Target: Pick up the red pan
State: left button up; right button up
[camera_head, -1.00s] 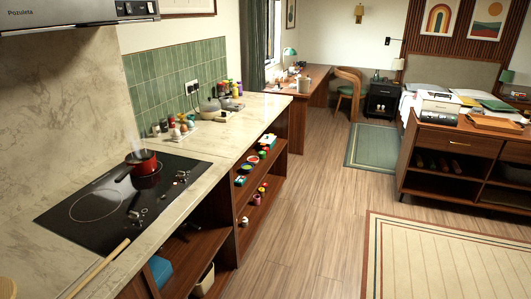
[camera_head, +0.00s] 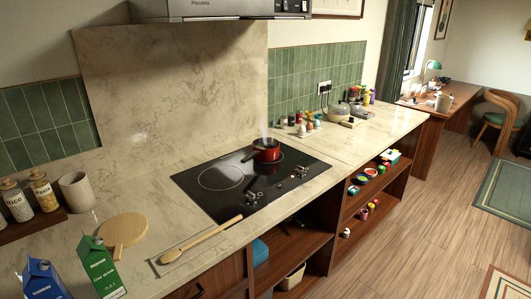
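The red pan (camera_head: 266,150) stands on the back right part of the black cooktop (camera_head: 215,203), with its dark handle pointing toward the left and front. Steam rises from it. Neither of my grippers shows in the head view.
A wooden spoon (camera_head: 201,239) lies at the cooktop's front left. A round wooden board (camera_head: 123,232), a beige cup (camera_head: 76,191), jars (camera_head: 45,193) and cartons (camera_head: 100,267) stand at the left. Spice bottles (camera_head: 301,127) stand behind right. The counter right of the cooktop is mostly clear.

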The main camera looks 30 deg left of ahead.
aim_at(259, 155)
jog(key=u, duration=0.4)
jog(key=i+l+u, duration=0.1)
jog(key=u, duration=0.3)
jog(key=i+l+u, duration=0.1)
jog(key=u, duration=0.35)
jog(key=i+l+u, duration=0.35)
jog(key=l, duration=0.4)
jog(key=l+u, duration=0.4)
jog(key=l, duration=0.4)
jog(key=i+l+u, duration=0.1)
jog(key=l+u, duration=0.25)
jog(key=l, duration=0.55)
